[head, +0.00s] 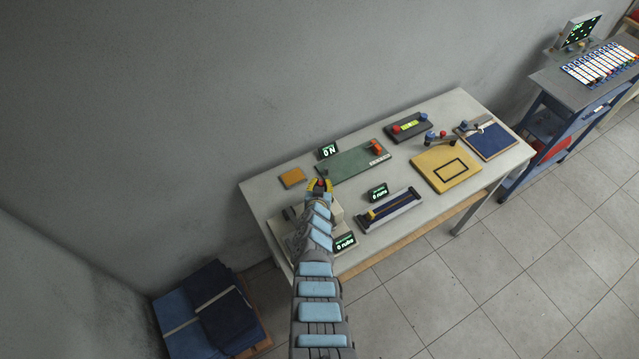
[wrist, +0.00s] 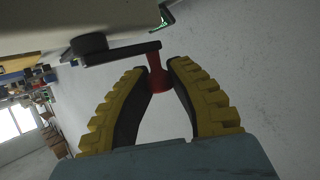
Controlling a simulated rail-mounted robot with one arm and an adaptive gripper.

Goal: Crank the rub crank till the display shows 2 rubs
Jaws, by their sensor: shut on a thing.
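My gripper (wrist: 160,75) has yellow ridged fingers, shut on the red handle (wrist: 158,79) of the rub crank in the wrist view. The rub crank's dark arm (wrist: 122,53) runs left from the handle to a round black hub (wrist: 89,46) on a pale housing. In the head view my gripper (head: 320,186) is at the table's left part, with a bit of red between its fingers. The rub display (head: 345,242) stands just right of my arm and reads 0 rubs in green.
The table (head: 262,196) also holds a blue slide unit (head: 392,212) with its display (head: 378,192), a green board (head: 350,163) with another display (head: 327,151), an orange pad (head: 293,177) and a yellow plate (head: 445,170). Dark blue stacks (head: 212,305) lie on the floor at left.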

